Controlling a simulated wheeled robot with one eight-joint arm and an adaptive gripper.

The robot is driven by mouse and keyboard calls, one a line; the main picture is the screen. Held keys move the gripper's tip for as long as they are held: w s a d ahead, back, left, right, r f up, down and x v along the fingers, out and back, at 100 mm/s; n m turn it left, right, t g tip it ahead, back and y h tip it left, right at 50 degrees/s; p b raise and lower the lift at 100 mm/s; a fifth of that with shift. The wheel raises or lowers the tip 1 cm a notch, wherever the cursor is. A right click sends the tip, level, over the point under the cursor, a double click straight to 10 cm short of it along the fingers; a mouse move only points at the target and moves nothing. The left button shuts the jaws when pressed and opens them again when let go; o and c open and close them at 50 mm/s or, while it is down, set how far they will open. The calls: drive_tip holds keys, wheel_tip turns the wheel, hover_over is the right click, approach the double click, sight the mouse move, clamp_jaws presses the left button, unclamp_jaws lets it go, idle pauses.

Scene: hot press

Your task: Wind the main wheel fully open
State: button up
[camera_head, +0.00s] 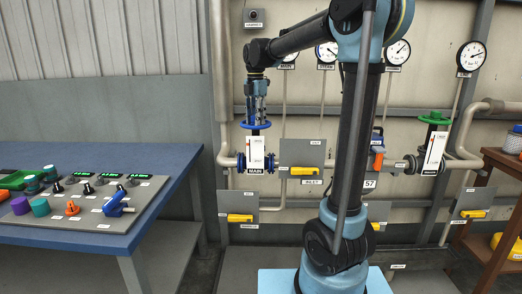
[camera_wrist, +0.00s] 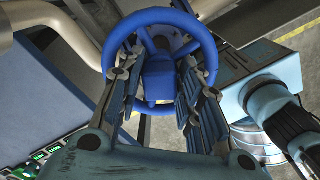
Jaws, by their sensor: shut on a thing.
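The blue main wheel (camera_head: 267,126) lies flat on top of a valve with a white plate marked MAIN (camera_head: 257,150). My gripper (camera_head: 256,118) points straight down onto the wheel from above. In the wrist view, the blue wheel (camera_wrist: 152,15) shows as a ring with a blue hub (camera_wrist: 158,80) in its middle. The two fingers of my gripper (camera_wrist: 160,85) stand on either side of the hub, inside the ring, and are shut on the wheel. The fingertips are partly hidden, so the exact contact is unclear.
A blue bench (camera_head: 170,185) with a panel of knobs and a blue lever stands at the left. A green wheel (camera_head: 434,118) tops another valve at the right. Yellow-handled grey boxes (camera_head: 302,155) and pipes line the wall. A brown shelf (camera_head: 500,165) stands far right.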

drive_tip(key=shift+w+n, duration=0.15)
drive_tip(key=shift+n, duration=0.75)
drive_tip(key=n, duration=0.3)
drive_tip(key=shift+n, duration=0.4)
drive_tip(key=n, duration=0.5)
drive_tip(key=o, duration=0.9)
